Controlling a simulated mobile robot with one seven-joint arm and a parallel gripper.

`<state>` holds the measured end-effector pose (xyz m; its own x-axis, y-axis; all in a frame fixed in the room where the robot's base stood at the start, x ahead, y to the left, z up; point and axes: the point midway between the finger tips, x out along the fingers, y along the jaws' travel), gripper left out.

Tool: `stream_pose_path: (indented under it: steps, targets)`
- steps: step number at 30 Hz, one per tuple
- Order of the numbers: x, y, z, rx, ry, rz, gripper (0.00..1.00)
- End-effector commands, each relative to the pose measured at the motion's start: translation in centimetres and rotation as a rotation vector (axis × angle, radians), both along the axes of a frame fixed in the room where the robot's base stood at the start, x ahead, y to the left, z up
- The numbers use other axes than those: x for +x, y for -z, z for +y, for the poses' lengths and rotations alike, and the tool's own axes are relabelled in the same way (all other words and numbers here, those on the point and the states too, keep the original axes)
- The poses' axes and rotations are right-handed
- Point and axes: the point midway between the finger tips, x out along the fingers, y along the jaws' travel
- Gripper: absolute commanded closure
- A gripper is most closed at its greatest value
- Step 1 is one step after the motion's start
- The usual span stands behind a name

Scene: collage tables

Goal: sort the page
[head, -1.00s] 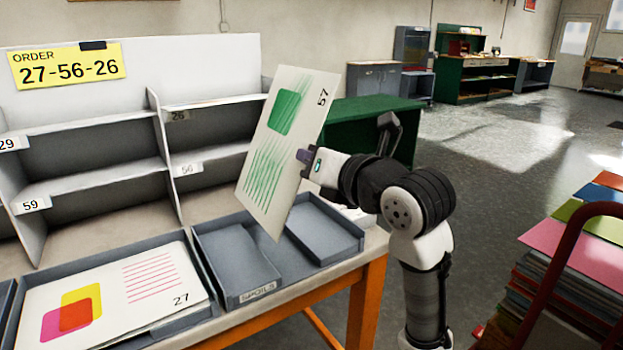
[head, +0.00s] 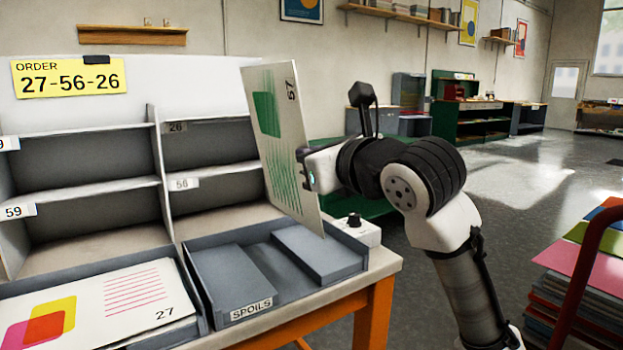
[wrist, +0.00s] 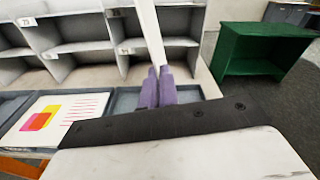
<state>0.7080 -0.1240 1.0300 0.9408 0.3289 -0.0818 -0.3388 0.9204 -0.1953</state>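A large page numbered 57 (head: 277,125), with a green block and green lines, is held upright and tilted in my gripper (head: 306,168). In the wrist view the purple fingers of my gripper (wrist: 158,88) are closed on the page's edge (wrist: 147,35). The page is in the air above the right part of the grey SPOILS tray (head: 222,297). A page numbered 27 (head: 90,305), with pink, red and yellow shapes, lies on a stack in the left tray. The grey sorting rack (head: 85,190) has labels 59, 26 and 56, and its visible slots look empty.
A yellow card (head: 69,76) on the rack reads ORDER 27-56-26. A small white box with a black knob (head: 355,226) stands at the table's right end. A coloured paper stack (head: 575,280) and red rail are at right. Open floor lies beyond the table.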

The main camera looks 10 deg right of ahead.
Motion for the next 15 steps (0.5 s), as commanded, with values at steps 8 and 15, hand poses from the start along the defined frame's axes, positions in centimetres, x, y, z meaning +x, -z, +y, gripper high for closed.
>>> stream_pose_path:
  steps: [8, 15]
  targets:
    - [-0.1, -1.0, 0.2, -0.091, 0.011, -0.036, 1.0]
    - [0.0, -0.3, -0.1, -0.136, 0.01, -0.041, 1.0]
